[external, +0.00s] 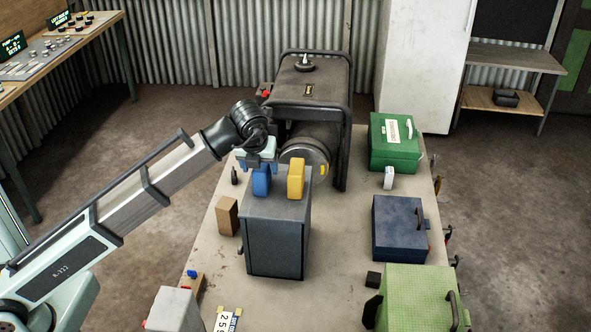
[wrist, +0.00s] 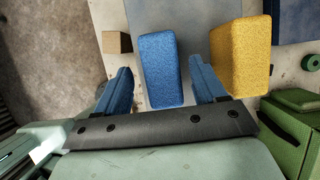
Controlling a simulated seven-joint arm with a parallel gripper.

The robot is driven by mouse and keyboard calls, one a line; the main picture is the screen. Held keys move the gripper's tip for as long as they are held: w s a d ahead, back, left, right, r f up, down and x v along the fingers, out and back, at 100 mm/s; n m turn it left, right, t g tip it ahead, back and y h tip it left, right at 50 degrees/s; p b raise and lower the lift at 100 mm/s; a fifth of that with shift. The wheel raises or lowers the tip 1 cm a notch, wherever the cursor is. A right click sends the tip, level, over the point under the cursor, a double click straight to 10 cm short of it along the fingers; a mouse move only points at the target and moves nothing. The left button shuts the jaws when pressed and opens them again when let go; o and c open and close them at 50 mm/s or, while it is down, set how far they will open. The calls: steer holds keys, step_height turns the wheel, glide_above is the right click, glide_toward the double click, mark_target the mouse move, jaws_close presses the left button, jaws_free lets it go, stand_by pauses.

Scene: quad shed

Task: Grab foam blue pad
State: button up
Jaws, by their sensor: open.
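The blue foam pad (wrist: 161,70) stands upright on top of a grey metal box (external: 274,235). In the external view the blue pad (external: 261,182) is partly covered by my gripper (external: 260,167). In the wrist view my gripper (wrist: 161,88) is open, with one blue finger on each side of the pad's near end. Small gaps show between the fingers and the pad. Whether the fingers reach down far enough around it is hard to tell.
A yellow foam pad (external: 296,178) stands just right of the blue one, close to my right finger in the wrist view. A large dark machine (external: 313,90) stands behind. Green case (external: 395,150) and dark blue case (external: 399,230) sit at the right. A cardboard-coloured block (external: 227,216) is left.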

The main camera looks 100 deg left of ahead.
steer(key=x, duration=0.4)
steer(key=shift+w+f, duration=0.15)
steer(key=shift+f, duration=0.05)
steer(key=c, duration=1)
steer(key=shift+r, duration=0.15)
